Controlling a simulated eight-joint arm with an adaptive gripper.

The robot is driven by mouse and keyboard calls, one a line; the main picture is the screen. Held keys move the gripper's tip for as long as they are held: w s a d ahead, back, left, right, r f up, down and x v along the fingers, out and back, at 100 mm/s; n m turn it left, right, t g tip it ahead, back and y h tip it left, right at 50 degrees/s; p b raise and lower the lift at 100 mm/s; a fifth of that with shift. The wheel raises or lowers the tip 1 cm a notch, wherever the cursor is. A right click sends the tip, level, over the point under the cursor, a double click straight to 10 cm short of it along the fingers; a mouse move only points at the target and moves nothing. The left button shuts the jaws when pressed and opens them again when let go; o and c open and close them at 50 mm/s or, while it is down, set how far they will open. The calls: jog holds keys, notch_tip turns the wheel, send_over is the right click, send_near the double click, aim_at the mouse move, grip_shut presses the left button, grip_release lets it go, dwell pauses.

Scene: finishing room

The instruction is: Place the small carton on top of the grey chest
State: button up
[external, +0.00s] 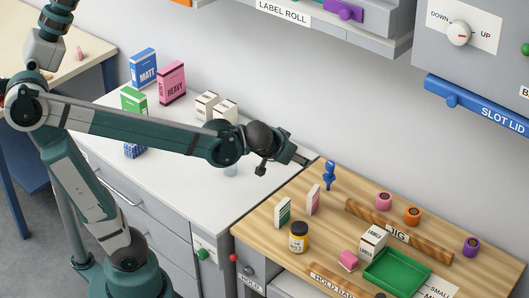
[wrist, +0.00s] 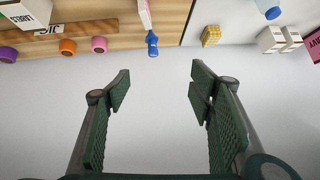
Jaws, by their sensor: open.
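Several small cartons are in view, and I cannot tell which one the task means. Two cream cartons (external: 206,105) stand side by side on the white top, and they show in the wrist view (wrist: 271,39). A cream carton (external: 373,241) stands on the wooden bench beside a green tray (external: 402,268). A green-and-white carton (external: 283,212) and a pink-and-white carton (external: 313,199) also stand there. The grey drawer unit (external: 140,205) under the white top may be the grey chest. My gripper (external: 303,160) is open and empty above the benches; its fingers spread in the wrist view (wrist: 160,74).
Blue (external: 143,68), pink (external: 171,82) and green (external: 134,100) boxes stand at the back left. A jar (external: 299,237), a blue peg-like piece (external: 329,174) and a wooden rail (external: 398,232) occupy the wooden bench. A grey shelf unit (external: 385,38) overhangs the wall. A yellow block (wrist: 211,36) shows in the wrist view.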

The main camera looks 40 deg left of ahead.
jog(key=d+t+h, duration=0.2)
jog(key=d+t, duration=0.2)
jog(key=d, duration=2.5)
send_near(375, 236)
jog(key=x, duration=0.3)
jog(key=shift+w+a+f+t+b, duration=0.1)
jog(key=shift+a+f+t+b, duration=0.25)
jog(key=shift+f, duration=0.25)
jog(key=shift+w, duration=0.15)
jog(key=shift+x, duration=1.15)
jog(key=shift+w+b, duration=0.1)
jog(key=shift+b, duration=0.2)
jog(key=shift+b+x, duration=0.8)
jog(key=shift+x, duration=1.7)
jog(key=shift+f, duration=0.15)
